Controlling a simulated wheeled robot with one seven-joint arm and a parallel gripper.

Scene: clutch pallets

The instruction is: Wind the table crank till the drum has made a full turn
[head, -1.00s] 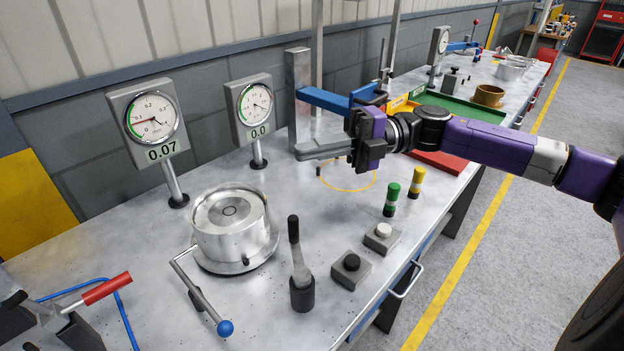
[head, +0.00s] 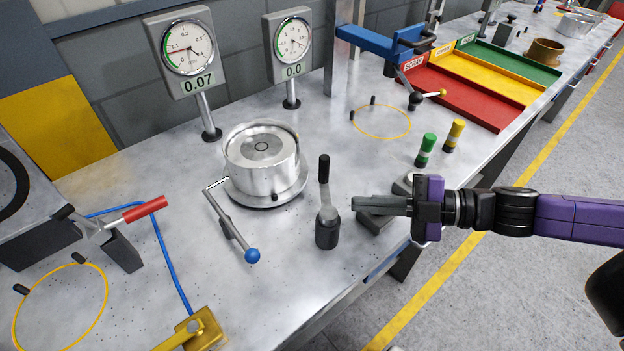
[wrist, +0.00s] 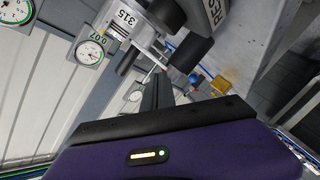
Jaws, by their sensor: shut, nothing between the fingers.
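The drum is a silver metal cylinder (head: 262,172) on a round base on the grey table. The table crank (head: 226,222) is a metal arm beside the drum's front left; its blue ball knob (head: 252,256) points toward the front. My gripper (head: 354,203) is shut and empty, its fingers pointing left. In the picture it lies just right of the upright lever (head: 327,202) with a black grip, apart from the crank. A blue knob, likely the crank's, also shows in the wrist view (wrist: 193,78).
Two dial gauges stand behind the drum, reading 0.07 (head: 187,52) and 0.0 (head: 289,45). A red-handled clamp (head: 130,213) and blue hose are at left. Green (head: 426,150) and yellow (head: 454,135) posts stand at right, before the red tray (head: 470,95).

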